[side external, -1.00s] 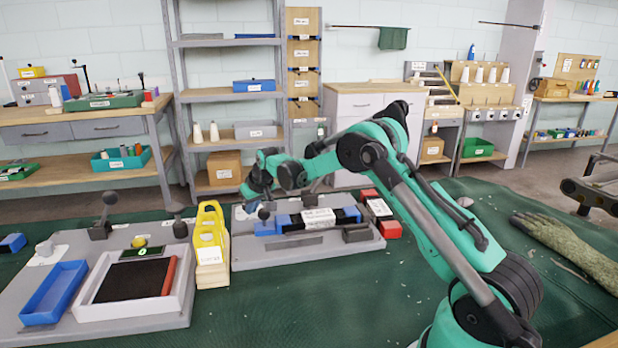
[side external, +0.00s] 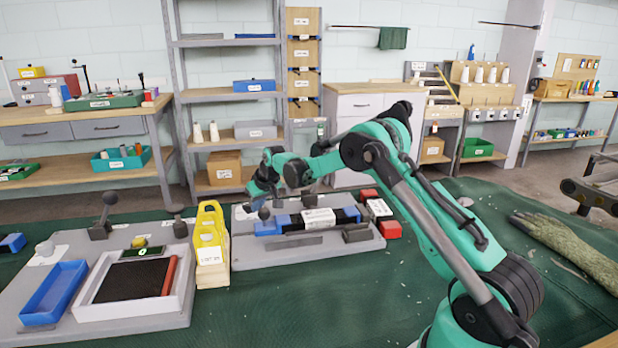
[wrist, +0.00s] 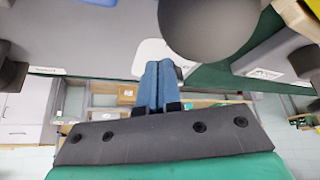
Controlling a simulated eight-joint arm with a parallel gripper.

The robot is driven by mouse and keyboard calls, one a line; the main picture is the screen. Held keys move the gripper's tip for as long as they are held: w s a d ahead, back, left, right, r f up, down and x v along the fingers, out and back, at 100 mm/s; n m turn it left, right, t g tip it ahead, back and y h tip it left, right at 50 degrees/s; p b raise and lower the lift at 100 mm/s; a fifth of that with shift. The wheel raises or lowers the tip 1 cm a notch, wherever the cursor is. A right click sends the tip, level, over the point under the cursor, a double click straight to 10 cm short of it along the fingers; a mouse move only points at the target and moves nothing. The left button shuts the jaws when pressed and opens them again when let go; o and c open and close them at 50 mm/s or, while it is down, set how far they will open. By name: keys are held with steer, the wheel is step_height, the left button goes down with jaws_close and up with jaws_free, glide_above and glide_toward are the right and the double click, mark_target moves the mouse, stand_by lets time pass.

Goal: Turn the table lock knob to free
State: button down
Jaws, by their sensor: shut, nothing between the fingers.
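A dark ball-topped knob (side external: 264,213) stands at the left end of the grey fixture plate (side external: 290,257), beside a white label plate (side external: 243,213). In the wrist view a large dark grey ball (wrist: 210,22), likely this knob, is close at the top, with a white plate (wrist: 152,56) below it. I cannot read a lock marking or tell the knob's setting. My gripper (side external: 251,203) hangs over the left end of the fixture. Its blue fingers (wrist: 160,68) are shut and empty, pointing beside the ball, apart from it in the picture.
A yellow holder (side external: 211,245) stands just left of the fixture. Blue, black and red blocks (side external: 391,230) sit on and beside the fixture. Further left is a grey board (side external: 40,315) with a blue tray, a framed dark pad and upright knobs. Green cloth in front is clear.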

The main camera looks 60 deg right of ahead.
steer(key=shift+d, duration=0.4)
steer(key=shift+s, duration=0.1)
stand_by(0.3)
steer(key=shift+s, duration=0.3)
steer(key=shift+r, duration=3)
steer(key=shift+w+a+f, duration=0.2)
steer(key=shift+a+f, duration=0.25)
steer(key=shift+f, duration=0.55)
steer(key=shift+w+a+f, duration=0.15)
steer(key=shift+a+f, duration=0.25)
steer(key=shift+f, duration=0.6)
steer(key=shift+w+a+f, duration=0.2)
steer(key=shift+a+f, duration=0.25)
steer(key=shift+f, duration=0.55)
